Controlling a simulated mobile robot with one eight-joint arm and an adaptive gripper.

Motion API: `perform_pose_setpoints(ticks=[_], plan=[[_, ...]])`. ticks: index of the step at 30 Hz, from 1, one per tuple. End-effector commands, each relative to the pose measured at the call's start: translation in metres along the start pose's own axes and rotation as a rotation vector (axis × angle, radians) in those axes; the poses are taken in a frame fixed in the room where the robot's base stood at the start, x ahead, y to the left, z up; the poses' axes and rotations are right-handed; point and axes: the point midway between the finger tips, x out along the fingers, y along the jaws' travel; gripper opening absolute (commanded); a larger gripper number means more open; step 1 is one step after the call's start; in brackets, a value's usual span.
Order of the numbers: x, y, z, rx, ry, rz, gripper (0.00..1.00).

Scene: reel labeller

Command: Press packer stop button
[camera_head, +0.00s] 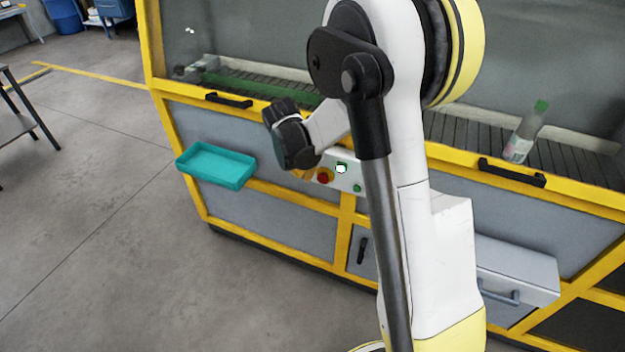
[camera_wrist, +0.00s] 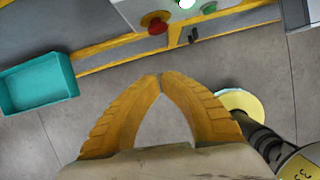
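A small control panel (camera_head: 346,172) is on the front of the yellow-framed machine. It carries a red mushroom button (camera_head: 323,178) on a yellow base, a lit white-green button (camera_head: 341,168) and a small green button (camera_head: 357,188). In the wrist view the red button (camera_wrist: 157,26) is at the top, beyond the fingertips. My gripper (camera_wrist: 160,76) has orange fingers whose tips meet, with nothing between them. In the head view my dark gripper (camera_head: 292,138) is just up and left of the panel, seemingly apart from it. Its fingers are hard to make out there.
A teal tray (camera_head: 217,166) juts from the machine front, left of the panel. Black handles (camera_head: 228,100) and a grey drawer (camera_head: 515,270) also stick out. A bottle (camera_head: 524,135) stands on the conveyor behind the glass.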

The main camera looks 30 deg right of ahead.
Motion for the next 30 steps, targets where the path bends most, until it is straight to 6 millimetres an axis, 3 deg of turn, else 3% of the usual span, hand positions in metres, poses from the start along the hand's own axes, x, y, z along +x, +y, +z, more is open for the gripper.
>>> perform_pose_setpoints(ticks=[5,16,21,30], plan=[[0.024,0.0,-0.001,0.002,0.0,0.0,0.0],[0.103,0.0,-0.001,0.003,0.0,0.001,0.0],[0.111,-0.001,0.024,0.004,0.0,0.0,0.0],[0.114,0.0,0.037,0.001,0.0,0.0,0.0]])
